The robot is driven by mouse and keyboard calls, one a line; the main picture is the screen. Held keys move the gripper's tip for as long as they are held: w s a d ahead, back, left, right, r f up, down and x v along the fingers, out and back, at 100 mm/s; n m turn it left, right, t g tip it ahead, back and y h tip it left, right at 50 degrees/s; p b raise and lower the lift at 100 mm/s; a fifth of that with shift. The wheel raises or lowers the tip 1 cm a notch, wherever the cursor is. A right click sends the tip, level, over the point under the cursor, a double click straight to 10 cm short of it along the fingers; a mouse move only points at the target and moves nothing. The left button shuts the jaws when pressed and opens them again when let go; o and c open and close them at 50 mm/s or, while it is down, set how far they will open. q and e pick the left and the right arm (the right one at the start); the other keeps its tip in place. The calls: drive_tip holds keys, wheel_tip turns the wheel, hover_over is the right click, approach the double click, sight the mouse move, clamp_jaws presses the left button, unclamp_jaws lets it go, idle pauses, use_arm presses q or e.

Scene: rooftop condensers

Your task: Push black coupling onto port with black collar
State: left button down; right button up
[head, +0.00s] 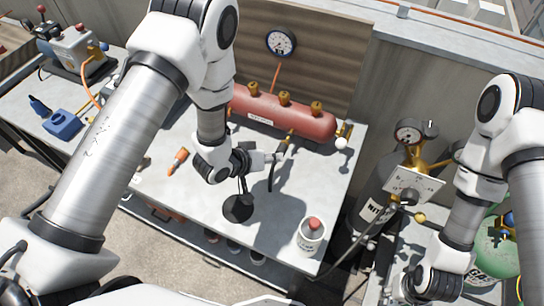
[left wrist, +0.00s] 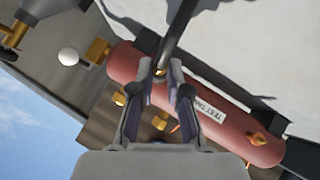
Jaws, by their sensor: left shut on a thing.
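My left gripper (head: 279,157) is shut on the end of a black hose, in front of the red tank (head: 262,122). The left wrist view shows its fingertips (left wrist: 162,76) closed around the black hose (left wrist: 176,35), with a small brass bit between them. The coupling itself is mostly hidden by the fingers. Brass ports (head: 284,98) stand along the tank's top. The tank (left wrist: 190,100) also shows beyond the fingers in the left wrist view. I cannot make out a black collar on any port. My right gripper (head: 402,288) is low at the right; its fingers are unclear.
A brass valve with a white ball (head: 341,143) sits at the tank's right end. A white tub (head: 311,237) stands at the table's front right. An orange-handled tool (head: 178,160) lies left of the gripper. A gauge (head: 281,42) hangs behind the tank.

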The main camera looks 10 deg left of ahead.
use_arm(q)
drive_tip(key=shift+w+d, duration=0.25)
drive_tip(key=shift+w, duration=1)
idle(1.0)
drive_tip(key=c, duration=1.1)
unclamp_jaws()
drive_tip(key=shift+o, duration=0.2)
drive_tip(key=shift+s+a+p, duration=0.15)
drive_tip(key=shift+s+a, duration=0.1)
drive_tip(key=shift+s, duration=1)
drive_tip(key=shift+s+a+p, duration=0.2)
drive_tip(key=shift+s+a, duration=0.05)
drive_tip(key=shift+s, duration=0.95)
drive_tip(key=shift+s+a+p, duration=0.15)
drive_tip(key=shift+s+a, duration=0.1)
drive_tip(key=shift+s, duration=1)
